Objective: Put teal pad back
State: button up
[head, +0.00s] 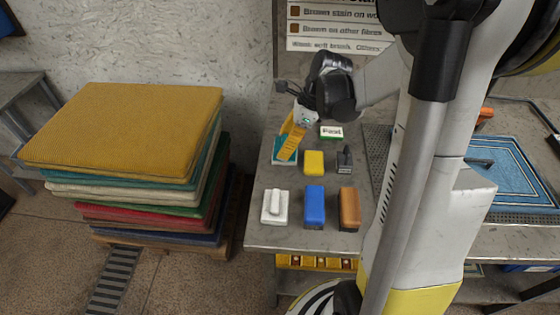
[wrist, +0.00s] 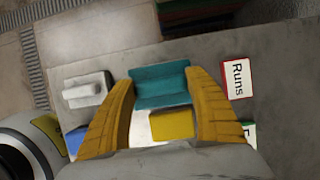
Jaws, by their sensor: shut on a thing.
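The teal pad (wrist: 160,84) sits between the two yellow fingers of my gripper (wrist: 162,88) in the wrist view, touched on both sides. In the head view my gripper (head: 287,150) points down over the far left part of the grey bench, and a piece of the teal pad (head: 279,158) shows at its tips, the rest hidden behind the fingers. I cannot tell if the pad touches the bench top.
On the bench (head: 264,236) are a yellow block (head: 314,162), dark brush (head: 344,159), white block (head: 275,206), blue block (head: 314,206) and brown block (head: 348,208). Stacked rugs (head: 125,125) stand left; a blue rug (head: 505,180) lies right.

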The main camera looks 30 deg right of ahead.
jog(key=shift+a+f, duration=0.45)
jog(key=shift+a, duration=0.3)
notch_tip(320, 180, down, 4)
jog(key=shift+w+f+b, duration=0.1)
jog(key=shift+b, duration=1.15)
jog(key=o, duration=1.1)
